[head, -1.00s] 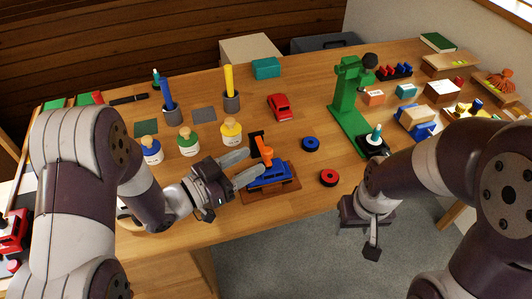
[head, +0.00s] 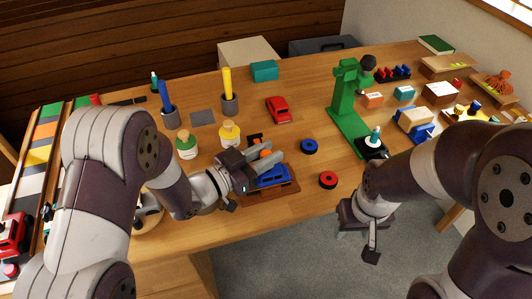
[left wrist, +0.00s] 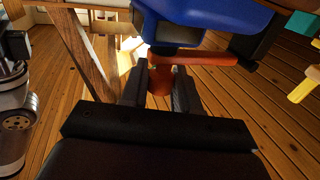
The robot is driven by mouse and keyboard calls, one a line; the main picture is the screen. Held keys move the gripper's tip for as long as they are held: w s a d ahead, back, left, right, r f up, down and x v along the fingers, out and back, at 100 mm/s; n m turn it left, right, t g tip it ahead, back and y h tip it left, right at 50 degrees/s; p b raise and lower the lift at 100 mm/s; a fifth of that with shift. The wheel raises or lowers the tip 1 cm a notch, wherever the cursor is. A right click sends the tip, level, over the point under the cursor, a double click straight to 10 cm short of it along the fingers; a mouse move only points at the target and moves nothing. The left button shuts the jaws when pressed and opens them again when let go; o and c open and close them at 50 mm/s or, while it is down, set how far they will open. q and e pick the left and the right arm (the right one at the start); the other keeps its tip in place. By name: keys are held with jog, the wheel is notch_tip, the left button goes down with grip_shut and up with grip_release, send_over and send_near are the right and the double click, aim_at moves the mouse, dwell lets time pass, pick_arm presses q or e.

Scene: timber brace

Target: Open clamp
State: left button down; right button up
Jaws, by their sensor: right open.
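The clamp has an orange handle (head: 264,154) and stands on a brown wooden base (head: 291,188) near the table's front edge. A blue body (head: 272,178) sits on that base. In the left wrist view the orange handle (left wrist: 160,82) hangs between my two fingers, below the blue body (left wrist: 205,14). My left gripper (head: 284,152) is at the handle, its fingers on either side of it. Whether they press on it is unclear. My right gripper (head: 371,250) is open and empty, in front of the table edge, far from the clamp.
A red ring (head: 328,180) and a blue ring (head: 309,146) lie right of the clamp. A yellow-topped bottle (head: 230,136) and a green-labelled bottle (head: 186,146) stand behind my left arm. A green stand (head: 346,95) rises further right. A red car (head: 278,109) is behind.

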pick_arm(q)
jog(key=shift+w+a+r+n+g+y+p, duration=0.2)
jog(key=shift+r+n+p, duration=0.5)
jog(key=shift+p, duration=0.85)
jog(key=shift+w+r+n+g+y+p, duration=0.15)
jog(key=shift+w+r+n+p, duration=0.35)
jog(key=shift+p, duration=1.05)
jog(key=shift+w+a+r+n+g+y+p, duration=0.15)
jog(key=shift+r+n+p, duration=0.7)
jog(key=shift+p, duration=0.7)
jog(key=w+r+n+p, duration=0.1)
jog(key=p, duration=0.2)
jog(key=w+n+g+p, duration=0.1)
jog(key=n+p, duration=0.1)
jog(key=p, duration=0.1)
jog(key=w+a+r+n+g+p, duration=0.1)
jog(key=w+p, duration=0.1)
jog(key=p, duration=0.1)
jog(key=shift+a+r+n, duration=0.1)
jog(key=shift+r+n, duration=0.2)
jog(key=shift+n, duration=0.05)
jog(key=shift+w+a+p, duration=0.1)
jog(key=shift+w+p, duration=0.2)
jog(key=shift+p, duration=0.05)
jog(key=shift+w+a+p, duration=0.15)
jog(key=shift+w+p, duration=0.15)
jog(key=shift+w, duration=0.1)
jog(key=shift+w+a, duration=0.2)
jog(key=shift+w, duration=0.45)
